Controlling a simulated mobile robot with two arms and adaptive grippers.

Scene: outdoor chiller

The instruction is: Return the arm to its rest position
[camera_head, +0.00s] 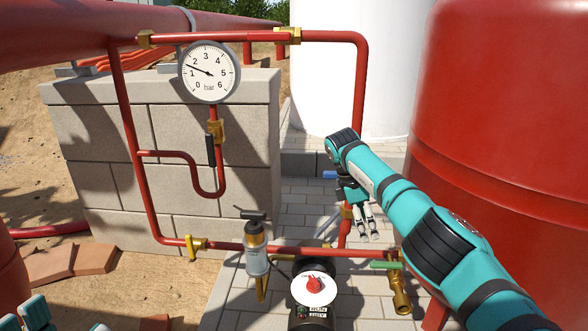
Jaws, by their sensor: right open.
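My right arm, teal with black joints, reaches in from the lower right. Its right gripper (369,237) hangs pointing down near the middle of the view, with two pale fingers a little apart and nothing between them. The gripper appears in front of the red pipework and the paving, close to a brass fitting (346,212) and a blue handle (330,175). I cannot tell whether it touches them. Teal parts of mine show at the lower left edge, but my left gripper does not show.
A big red tank (510,110) stands close beside my right arm. Red pipes carry a pressure gauge (208,72) before a block wall (100,150). A filter (256,255), a pump (313,290) with a red knob and a green-handled valve (398,280) lie lower. Paving (300,215) is open between.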

